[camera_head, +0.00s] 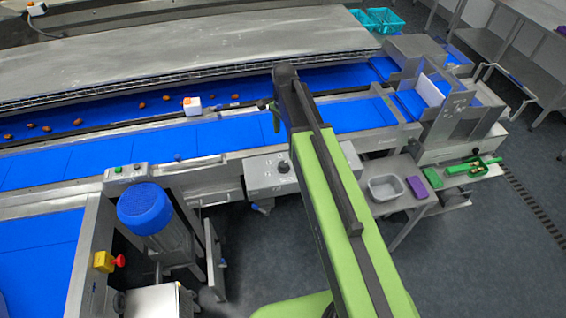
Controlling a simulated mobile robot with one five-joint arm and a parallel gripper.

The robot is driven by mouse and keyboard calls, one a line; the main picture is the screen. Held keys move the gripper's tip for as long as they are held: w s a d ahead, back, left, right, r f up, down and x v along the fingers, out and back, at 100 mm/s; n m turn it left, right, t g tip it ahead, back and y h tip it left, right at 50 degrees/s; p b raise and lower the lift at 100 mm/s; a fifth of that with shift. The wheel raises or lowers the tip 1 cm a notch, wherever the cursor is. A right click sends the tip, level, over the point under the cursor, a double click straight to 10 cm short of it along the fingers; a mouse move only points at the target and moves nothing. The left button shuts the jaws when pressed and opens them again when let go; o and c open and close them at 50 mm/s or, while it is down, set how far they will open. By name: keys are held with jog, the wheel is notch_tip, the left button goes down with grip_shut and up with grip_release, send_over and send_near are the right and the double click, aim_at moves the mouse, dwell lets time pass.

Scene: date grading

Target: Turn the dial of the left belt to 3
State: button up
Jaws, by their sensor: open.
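A grey control box (262,182) is mounted on the front of the conveyor frame, left of my green arm. A dark round dial (283,167) sits on its top face near the arm. The pointer and scale numbers are too small to read. The box's right part is behind my arm, and a grey face (352,158) shows on the other side, so a second dial there may be hidden. My arm rises from the bottom right to a dark joint above the belt.
Blue belts (135,152) run behind the box. A blue-capped motor (144,208), a small panel with a green button (117,170) and a red emergency stop (118,261) stand left. A grey tub (386,188) is right. Dark floor (258,250) is open below the box.

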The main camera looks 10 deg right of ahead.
aim_at(284, 164)
notch_tip(284, 164, down, 17)
jog(key=b, duration=1.7)
jog(key=shift+f, duration=0.2)
jog(key=shift+r, duration=0.1)
grip_shut()
jog(key=shift+a, duration=0.15)
